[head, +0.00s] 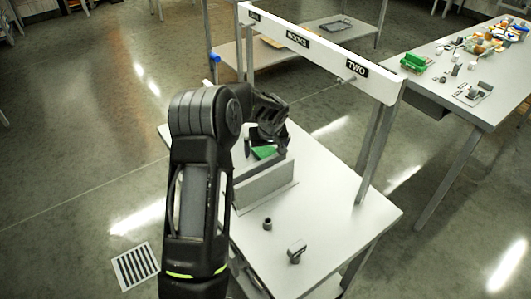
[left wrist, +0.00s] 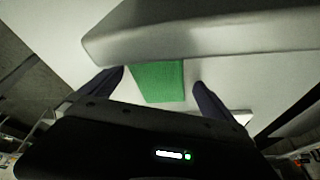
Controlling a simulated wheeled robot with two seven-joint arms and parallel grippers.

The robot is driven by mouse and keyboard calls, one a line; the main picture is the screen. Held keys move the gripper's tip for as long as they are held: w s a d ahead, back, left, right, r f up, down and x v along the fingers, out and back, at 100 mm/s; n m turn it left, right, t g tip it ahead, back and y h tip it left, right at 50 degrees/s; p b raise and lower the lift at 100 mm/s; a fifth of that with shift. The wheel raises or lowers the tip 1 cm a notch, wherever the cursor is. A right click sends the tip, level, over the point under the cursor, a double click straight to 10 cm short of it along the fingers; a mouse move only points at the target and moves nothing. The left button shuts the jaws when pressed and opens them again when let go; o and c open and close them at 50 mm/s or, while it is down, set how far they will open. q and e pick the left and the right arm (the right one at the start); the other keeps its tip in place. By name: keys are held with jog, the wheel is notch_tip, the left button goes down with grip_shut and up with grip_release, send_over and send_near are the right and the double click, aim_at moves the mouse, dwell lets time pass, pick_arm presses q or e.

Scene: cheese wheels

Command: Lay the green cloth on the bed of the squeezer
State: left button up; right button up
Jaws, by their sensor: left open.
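The green cloth (head: 264,152) lies flat, partly hidden by my left gripper (head: 267,141) and a grey block-like piece (head: 264,186), which may be the squeezer. In the left wrist view the cloth (left wrist: 158,82) shows as a green rectangle between the two dark fingers of my left gripper (left wrist: 160,92). The fingers are apart and do not grip it. A thick grey slab (left wrist: 200,35) stands along the cloth's far edge there; I cannot tell whether the cloth runs under it. My right gripper is not in view.
A white table (head: 340,200) carries these things. A small dark ring (head: 267,224) and a grey piece (head: 297,251) stand near its front. A white beam with labels (head: 310,48) spans the back on posts. Another table (head: 480,85) with many items is at right.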

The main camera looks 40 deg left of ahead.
aim_at(265, 151)
pick_arm(q)
jog(key=c, duration=1.6)
jog(key=shift+r, duration=0.2)
jog(key=c, duration=0.3)
notch_tip(265, 151, up, 9)
jog(key=shift+b, duration=0.75)
jog(key=shift+r, duration=0.3)
jog(key=shift+c, duration=0.2)
